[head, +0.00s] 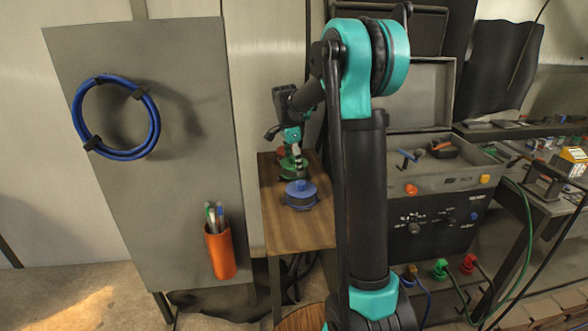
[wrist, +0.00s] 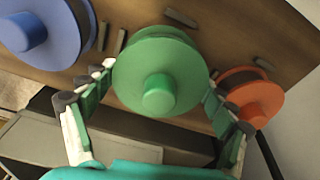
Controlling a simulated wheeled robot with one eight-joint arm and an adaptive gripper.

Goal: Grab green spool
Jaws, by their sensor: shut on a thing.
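The green spool (wrist: 160,72) sits in the middle of the wrist view, a round green disc with a raised knob facing the camera. My gripper (wrist: 158,88) has one finger on each side of the spool, and both fingers touch its rim. In the head view the green spool (head: 291,169) is at the back part of a small wooden table, partly hidden by my gripper (head: 294,160). I cannot tell whether it is clear of the wood.
A blue spool (head: 300,193) stands in front of the green one on the wooden table (head: 310,232). An orange spool (wrist: 253,95) is close to one finger. A grey panel (head: 150,190) with a blue cable loop (head: 153,120) and orange pen holder (head: 220,253) stands left.

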